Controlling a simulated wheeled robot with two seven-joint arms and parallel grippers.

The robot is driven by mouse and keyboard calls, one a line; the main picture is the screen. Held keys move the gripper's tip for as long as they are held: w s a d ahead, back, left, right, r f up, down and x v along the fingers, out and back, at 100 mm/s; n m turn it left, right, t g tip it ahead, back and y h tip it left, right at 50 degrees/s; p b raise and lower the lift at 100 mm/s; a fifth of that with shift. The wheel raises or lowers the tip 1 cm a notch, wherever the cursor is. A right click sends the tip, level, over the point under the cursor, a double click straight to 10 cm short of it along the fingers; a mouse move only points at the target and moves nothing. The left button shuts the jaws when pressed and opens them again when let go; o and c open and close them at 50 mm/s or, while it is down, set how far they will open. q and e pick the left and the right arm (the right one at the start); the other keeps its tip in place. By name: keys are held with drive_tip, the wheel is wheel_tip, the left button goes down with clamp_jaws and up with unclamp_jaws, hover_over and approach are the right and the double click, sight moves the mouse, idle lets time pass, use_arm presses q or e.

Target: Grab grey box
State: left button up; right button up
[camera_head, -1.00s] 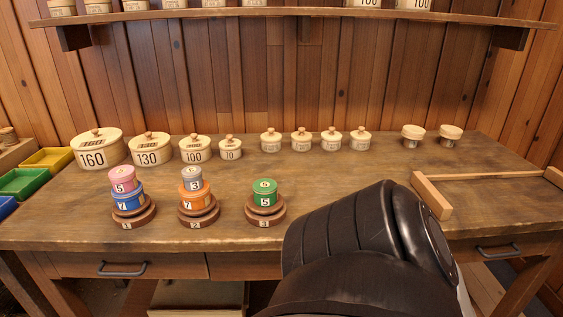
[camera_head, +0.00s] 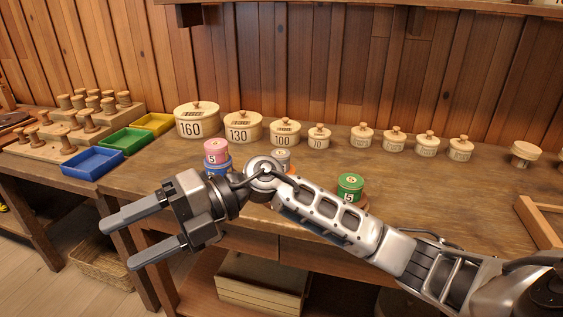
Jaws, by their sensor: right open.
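The grey box (camera_head: 281,157), a small round tin, shows just above my right arm's wrist. My arm hides its lower part and the orange tin below it. To its left is a pink tin (camera_head: 216,147) marked 5 on a blue tin (camera_head: 217,165). To its right is a green tin (camera_head: 350,187) marked 5. My right gripper (camera_head: 118,245) is open and empty, pointing left in front of the bench's left part, away from the grey box. My left gripper is out of view.
Lidded pots, such as the one marked 160 (camera_head: 198,121), line the back of the workbench (camera_head: 408,190). Blue (camera_head: 92,163), green (camera_head: 126,140) and yellow (camera_head: 155,123) trays lie at left near a rack of wooden spools (camera_head: 75,122). A wooden frame (camera_head: 538,220) lies at right.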

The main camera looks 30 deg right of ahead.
drive_tip(key=w+d+n+t+h, duration=0.1)
drive_tip(key=w+d+t+h, duration=0.1)
drive_tip(key=w+d+h, duration=0.55)
drive_tip(key=m+t+h, duration=0.2)
drive_tip(key=m+h, duration=0.3)
drive_tip(key=h, duration=0.5)
approach(282, 154)
drive_tip(key=x, duration=0.4)
drive_tip(key=shift+w+a+f, duration=0.1)
drive_tip(key=shift+w+a, duration=0.05)
drive_tip(key=shift+a, duration=0.05)
drive_tip(key=shift+d+p+x, duration=0.1)
drive_tip(key=shift+p+x, duration=0.05)
drive_tip(key=shift+x, duration=1.45)
drive_tip(key=shift+d+p+x, duration=0.15)
drive_tip(key=shift+x, duration=1.5)
drive_tip(key=c, duration=1.1)
